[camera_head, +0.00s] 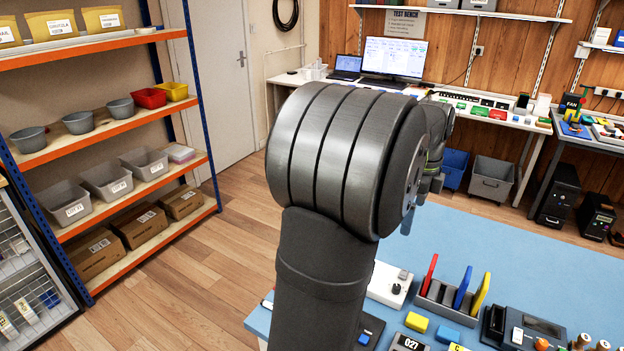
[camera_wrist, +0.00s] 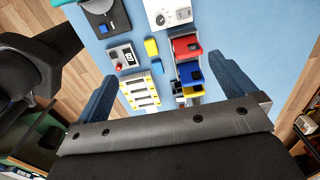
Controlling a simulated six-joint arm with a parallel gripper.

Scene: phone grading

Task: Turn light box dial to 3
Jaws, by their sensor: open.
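A white box with a round knob, which looks like the light box (camera_head: 383,292), sits on the blue mat, partly hidden behind my arm in the head view. Its dial (camera_head: 396,289) shows as a small knob on top; the marks are too small to read. In the wrist view the box (camera_wrist: 168,13) is at the top edge, with a round dial (camera_wrist: 183,14). My gripper (camera_wrist: 165,88) is open, its two fingers wide apart above the mat, with nothing between them at finger height. In the head view it is mostly hidden behind my arm.
A rack with red, blue and yellow panels (camera_head: 462,296) stands right of the box. The far part of the blue mat (camera_head: 480,238) is clear.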

